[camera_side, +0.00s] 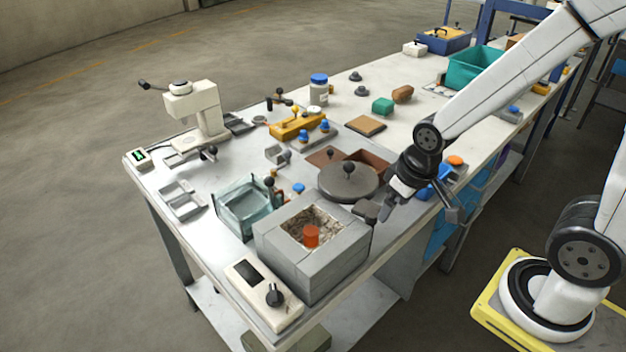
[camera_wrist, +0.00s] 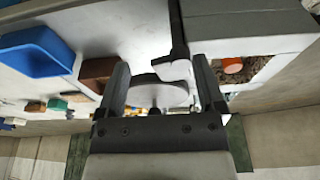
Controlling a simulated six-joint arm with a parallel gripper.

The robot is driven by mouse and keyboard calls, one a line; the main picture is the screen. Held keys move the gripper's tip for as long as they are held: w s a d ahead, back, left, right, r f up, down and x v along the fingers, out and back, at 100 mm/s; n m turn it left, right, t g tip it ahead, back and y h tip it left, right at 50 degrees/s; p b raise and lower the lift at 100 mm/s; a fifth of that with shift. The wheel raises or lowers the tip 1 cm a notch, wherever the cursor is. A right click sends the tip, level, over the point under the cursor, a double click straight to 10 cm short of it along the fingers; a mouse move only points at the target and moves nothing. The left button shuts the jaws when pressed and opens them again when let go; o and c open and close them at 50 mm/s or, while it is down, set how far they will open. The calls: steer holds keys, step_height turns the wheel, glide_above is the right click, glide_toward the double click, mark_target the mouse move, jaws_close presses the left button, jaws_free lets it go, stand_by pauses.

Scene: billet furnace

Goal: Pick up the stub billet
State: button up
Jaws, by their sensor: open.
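The stub billet (camera_side: 311,236) is a short orange-red cylinder standing in the open chamber of the grey block furnace (camera_side: 318,262). In the wrist view the billet (camera_wrist: 232,65) shows at the right, inside the furnace opening (camera_wrist: 262,68). My gripper (camera_side: 390,208) is open and empty. In the side view it is to the right of the furnace and above the table edge, apart from the billet. In the wrist view the fingers of my gripper (camera_wrist: 160,85) are spread, with the round grey lid lying beyond them.
The round lid with a knob (camera_side: 349,182) lies behind the furnace. A glass tank (camera_side: 246,208) stands to its left, and a control box with a dial (camera_side: 264,295) in front. A blue tray (camera_wrist: 38,52) is at the wrist view's left. The far table holds several small items.

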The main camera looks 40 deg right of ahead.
mark_target(311, 230)
steer(key=w+a+n, duration=0.2)
steer(key=n, duration=0.1)
steer(key=w+a+n+g, duration=0.1)
steer(key=w+a+n, duration=0.1)
steer(key=w+n, duration=0.1)
steer(key=shift+w+a+r, duration=0.1)
steer(key=shift+w+a, duration=0.05)
steer(key=shift+a, duration=0.05)
steer(key=w+a+n, duration=0.1)
steer(key=a+n, duration=0.1)
steer(key=w+a+n+g, duration=0.1)
steer(key=w+a+n, duration=0.2)
steer(key=a+n, duration=0.1)
steer(key=n, duration=0.1)
steer(key=shift+w+a, duration=0.3)
steer(key=shift+w, duration=0.05)
steer(key=shift+w+a+n+g, duration=0.2)
steer(key=shift+a+n+g, duration=0.1)
steer(key=shift+a+n, duration=0.25)
steer(key=shift+d+f, duration=0.15)
steer(key=shift+f, duration=1.3)
steer(key=shift+w+f, duration=0.2)
steer(key=shift+f, duration=2.4)
jaws_close()
